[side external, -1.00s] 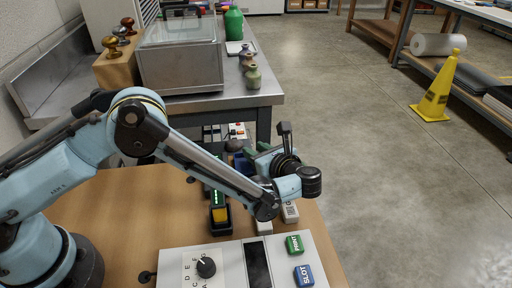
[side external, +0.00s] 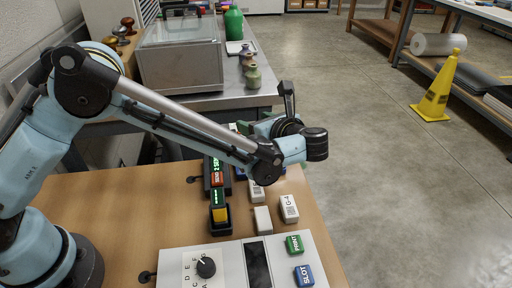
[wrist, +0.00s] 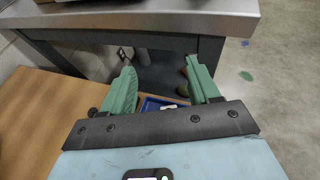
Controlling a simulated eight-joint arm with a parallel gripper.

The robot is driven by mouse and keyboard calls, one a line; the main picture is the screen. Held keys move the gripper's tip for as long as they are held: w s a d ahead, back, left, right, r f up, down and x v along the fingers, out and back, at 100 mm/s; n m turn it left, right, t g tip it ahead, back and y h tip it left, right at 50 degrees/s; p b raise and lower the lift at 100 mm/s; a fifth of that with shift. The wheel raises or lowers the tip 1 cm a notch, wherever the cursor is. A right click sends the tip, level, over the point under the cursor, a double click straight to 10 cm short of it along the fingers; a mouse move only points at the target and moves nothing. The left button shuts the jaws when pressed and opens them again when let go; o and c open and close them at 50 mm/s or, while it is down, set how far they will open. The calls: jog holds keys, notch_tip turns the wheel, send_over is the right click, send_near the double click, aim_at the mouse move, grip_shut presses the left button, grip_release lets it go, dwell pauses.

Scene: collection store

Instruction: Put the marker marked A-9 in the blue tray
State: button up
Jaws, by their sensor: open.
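Several small white markers stand on the wooden table in the side view. One (side external: 289,208) has lettering that looks like G-4, one (side external: 256,191) has dark print I cannot read, and one (side external: 262,219) shows no readable label. I cannot tell which is A-9. A blue tray (wrist: 150,103) shows between and beyond my fingers in the wrist view, with a small pale thing at its edge or inside; in the side view it is mostly hidden behind my arm. My gripper (wrist: 160,66) has its green fingers apart with nothing between them, raised above the table's far part.
A panel (side external: 205,268) with a dial, a green PRINT button (side external: 295,244) and a blue SLOT button (side external: 304,276) lies in front. A dark device (side external: 220,226) with a yellow part stands left of the markers. A steel bench (side external: 200,97) stands beyond the table.

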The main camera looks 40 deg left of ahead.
jog(key=a+r+m+t+h, duration=0.2)
jog(key=a+r+m+t, duration=0.15)
jog(key=r, duration=0.35)
jog(key=a+r+m+t+h, duration=0.2)
jog(key=a+r, duration=0.2)
jog(key=r, duration=0.4)
jog(key=shift+s+a+r+m+t+h, duration=0.85)
jog(key=shift+s+a+r+m+h, duration=0.95)
jog(key=shift+s, duration=1.6)
jog(key=s+f+n+g+h, duration=0.2)
jog(key=s+f+n, duration=0.3)
jog(key=n, duration=1.1)
jog(key=s+f+n+g+h, duration=0.3)
jog(key=s+f+n, duration=0.3)
jog(key=n, duration=0.9)
jog(key=shift+s+d+f+n+g, duration=0.2)
jog(key=shift+f+n+g, duration=0.15)
jog(key=shift+f, duration=1.3)
